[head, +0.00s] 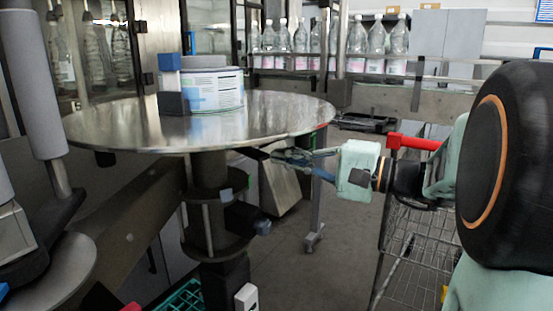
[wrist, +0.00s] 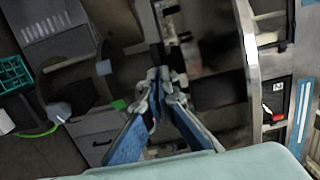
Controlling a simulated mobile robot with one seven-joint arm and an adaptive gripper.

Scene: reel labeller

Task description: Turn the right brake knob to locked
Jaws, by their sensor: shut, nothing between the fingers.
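The round metal reel table (head: 290,112) stands on a dark column. A dark knob with a blue-grey end (head: 259,225) sticks out on the column's right side, below the table. What looks like the same knob shows at the left in the wrist view (wrist: 58,112); its setting cannot be read. My gripper (head: 277,156) is shut and empty under the table's right edge, above and right of the knob and apart from it. In the wrist view its blue-padded fingers (wrist: 158,76) come together at the middle, well right of the knob.
A wire trolley with a red handle (head: 420,143) stands behind my forearm. A green crate (head: 183,297) is on the floor. Bottles (head: 357,40) line the back conveyor.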

